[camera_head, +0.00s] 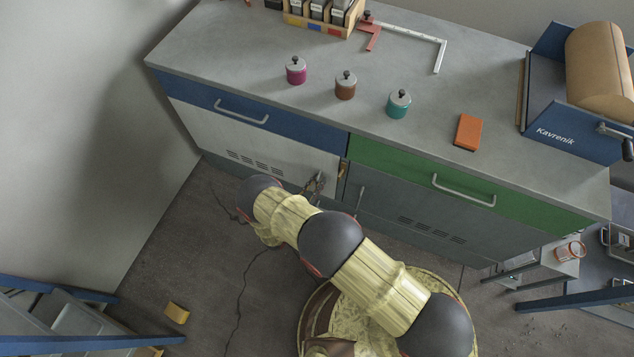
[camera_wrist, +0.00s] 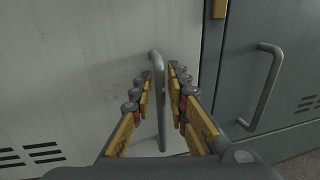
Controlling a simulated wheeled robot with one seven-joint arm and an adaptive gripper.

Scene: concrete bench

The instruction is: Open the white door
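The white door (camera_head: 255,147) is a pale panel with vent slots under the blue drawer, and it looks closed, flush with the cabinet front. It fills the left of the wrist view (camera_wrist: 75,70). Its grey vertical bar handle (camera_wrist: 160,110) stands near the door's right edge. My gripper (camera_head: 316,183) is at the door's lower right in the head view, partly hidden by my arm. In the wrist view my gripper (camera_wrist: 161,80) is open, with one finger on each side of the handle. A gap shows at the left finger; contact on the right is unclear.
A grey door with its own handle (camera_wrist: 262,88) is close on the right. Above are a blue drawer (camera_head: 245,112) and a green drawer (camera_head: 450,180). Jars, including a teal one (camera_head: 398,104), stand on the benchtop. A yellow block (camera_head: 177,313) lies on the floor.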

